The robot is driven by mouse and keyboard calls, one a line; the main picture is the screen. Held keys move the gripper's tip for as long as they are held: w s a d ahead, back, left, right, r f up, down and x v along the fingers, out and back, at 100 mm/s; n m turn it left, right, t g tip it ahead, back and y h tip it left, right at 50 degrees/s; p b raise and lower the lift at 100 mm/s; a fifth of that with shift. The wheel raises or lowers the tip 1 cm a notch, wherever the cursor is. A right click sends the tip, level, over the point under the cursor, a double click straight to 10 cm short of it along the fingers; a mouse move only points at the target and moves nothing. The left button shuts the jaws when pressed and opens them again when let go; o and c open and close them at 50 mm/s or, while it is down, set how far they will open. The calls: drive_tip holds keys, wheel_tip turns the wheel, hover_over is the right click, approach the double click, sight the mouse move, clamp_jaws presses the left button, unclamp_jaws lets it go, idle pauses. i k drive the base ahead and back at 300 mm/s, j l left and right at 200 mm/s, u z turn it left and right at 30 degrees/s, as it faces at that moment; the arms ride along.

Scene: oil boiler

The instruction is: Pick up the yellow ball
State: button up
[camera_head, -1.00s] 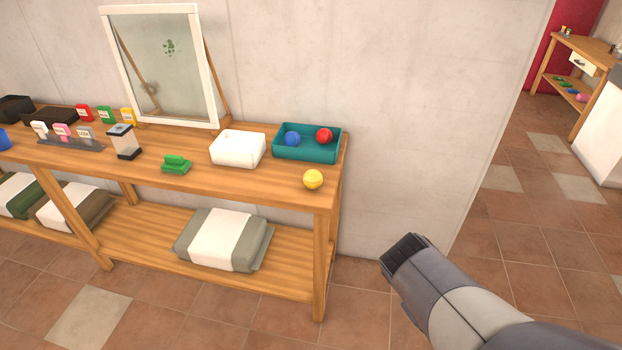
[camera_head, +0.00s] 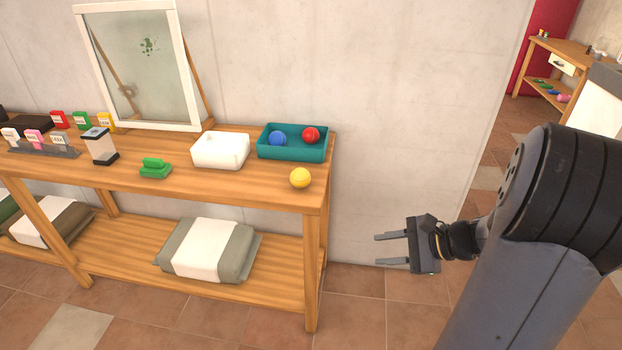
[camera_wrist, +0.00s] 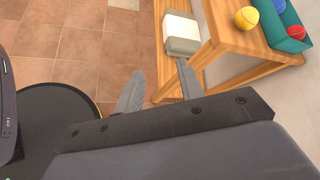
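The yellow ball (camera_head: 300,178) rests on the wooden table (camera_head: 240,192) near its right front corner, in front of the teal tray. In the wrist view the yellow ball (camera_wrist: 246,18) shows at the top right. My gripper (camera_head: 377,251) is to the right of the table and lower than its top, with fingers pointing left. The fingers are apart with nothing between them. In the wrist view my gripper (camera_wrist: 158,85) shows the same gap, with the ball well off to the right of the fingers.
The teal tray (camera_head: 265,152) holds a blue ball (camera_head: 277,139) and a red ball (camera_head: 311,135). A white bin (camera_head: 220,150) and a green object (camera_head: 155,168) stand left of it. A folded bundle (camera_head: 208,250) lies on the lower shelf.

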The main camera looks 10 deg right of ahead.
sight(301, 178)
drive_tip(key=i+j+z, duration=0.15)
drive_tip(key=z, duration=0.2)
drive_tip(key=i+j+z, duration=0.1)
drive_tip(key=j+z, duration=0.25)
drive_tip(key=i+j+z, duration=0.1)
drive_tip(key=j+z, duration=0.2)
drive_tip(key=i+j, duration=0.1)
drive_tip(key=j, duration=0.4)
drive_tip(key=i+j+z, duration=0.15)
drive_tip(key=j, duration=0.85)
